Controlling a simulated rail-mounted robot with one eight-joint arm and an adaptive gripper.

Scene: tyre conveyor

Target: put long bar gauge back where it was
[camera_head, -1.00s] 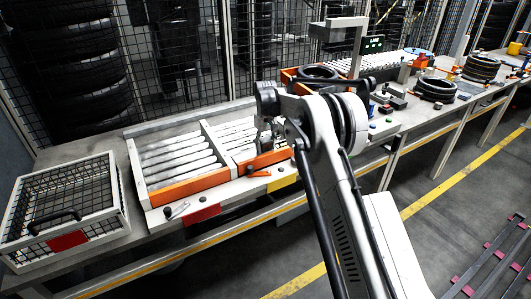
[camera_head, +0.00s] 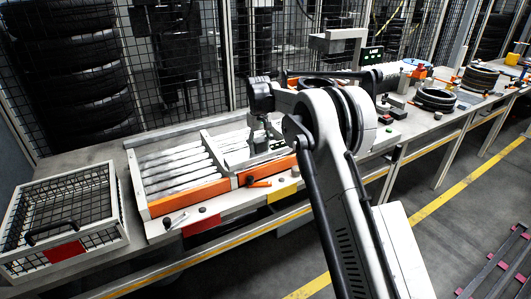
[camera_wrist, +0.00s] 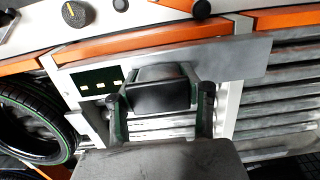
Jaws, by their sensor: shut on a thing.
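The long bar gauge is a flat grey bar (camera_wrist: 245,62) with a dark block at its middle and a dark green panel with small pale squares near its left end in the wrist view. My gripper (camera_wrist: 160,95) is shut on the dark block, one finger on each side. The bar lies across the view, along the orange front rail and over the white divider (camera_wrist: 230,110). In the head view my gripper (camera_head: 259,132) is over the right part of the roller rack, with the grey bar (camera_head: 238,157) under it. Whether the bar touches the rack cannot be told.
The roller rack (camera_head: 180,163) has an orange front rail (camera_head: 188,197). A wire basket (camera_head: 115,205) stands at left. Tyres (camera_head: 436,98) and small fixtures stand farther right along the bench. A mesh fence is behind.

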